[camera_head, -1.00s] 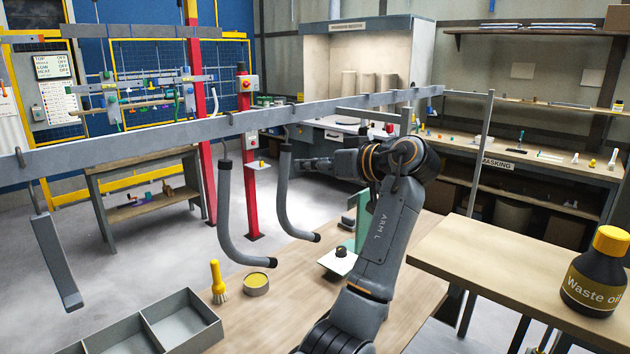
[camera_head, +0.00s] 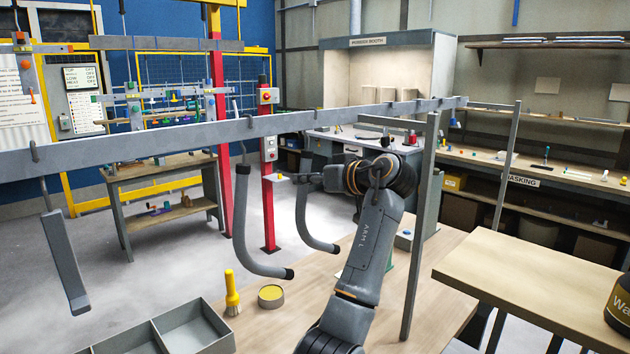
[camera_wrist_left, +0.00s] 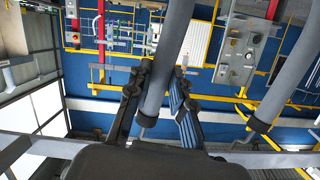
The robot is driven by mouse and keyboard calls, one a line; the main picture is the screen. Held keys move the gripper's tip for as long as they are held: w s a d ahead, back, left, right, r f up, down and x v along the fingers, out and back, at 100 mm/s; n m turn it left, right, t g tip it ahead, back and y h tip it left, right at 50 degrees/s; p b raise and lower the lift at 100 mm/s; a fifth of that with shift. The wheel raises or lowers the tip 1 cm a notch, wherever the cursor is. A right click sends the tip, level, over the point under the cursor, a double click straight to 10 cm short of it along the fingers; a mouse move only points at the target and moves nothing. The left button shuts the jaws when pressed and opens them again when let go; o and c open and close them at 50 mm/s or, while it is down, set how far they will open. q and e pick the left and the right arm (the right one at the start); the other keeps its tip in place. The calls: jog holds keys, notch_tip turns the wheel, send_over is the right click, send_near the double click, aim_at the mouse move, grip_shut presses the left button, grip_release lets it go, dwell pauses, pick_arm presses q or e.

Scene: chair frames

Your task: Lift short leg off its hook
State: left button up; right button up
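The short leg (camera_head: 302,213) is a grey curved tube with a dark end cap. It hangs below the overhead rail (camera_head: 215,131), and its foot bends to the right. My left gripper (camera_head: 296,178) is at its upper part in the head view, and hides some of it. In the left wrist view the tube (camera_wrist_left: 165,75) passes between the two fingers of my left gripper (camera_wrist_left: 162,75), which lie close against it on both sides. Its hook is hard to make out. My right gripper is not in view.
A longer curved leg (camera_head: 242,222) hangs just left of the short leg, and a flat grey bar (camera_head: 66,262) hangs farther left. Below are a grey divided tray (camera_head: 208,331), a yellow brush (camera_head: 232,294) and a yellow-topped tin (camera_head: 271,296). A rail post (camera_head: 420,225) stands right of my arm.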

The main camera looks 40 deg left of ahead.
aim_at(307, 164)
pick_arm(q)
jog(key=shift+d+r, duration=0.15)
jog(key=shift+d, duration=0.05)
grip_shut()
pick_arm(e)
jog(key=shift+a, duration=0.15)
pick_arm(q)
jog(key=shift+a+r, duration=0.15)
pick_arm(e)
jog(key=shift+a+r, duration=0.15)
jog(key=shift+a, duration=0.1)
pick_arm(q)
jog(key=shift+a+r+p, duration=0.15)
jog(key=shift+r+p, duration=0.65)
jog(key=shift+r, duration=0.1)
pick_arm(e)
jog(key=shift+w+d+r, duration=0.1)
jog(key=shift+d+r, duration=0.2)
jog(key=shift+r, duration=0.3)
pick_arm(q)
jog(key=shift+a, duration=0.25)
jog(key=shift+r+x, duration=0.15)
jog(key=shift+x, duration=0.45)
jog(key=shift+r+x, duration=0.15)
jog(key=shift+x, duration=0.4)
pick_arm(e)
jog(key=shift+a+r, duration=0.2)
pick_arm(q)
jog(key=shift+a, duration=0.1)
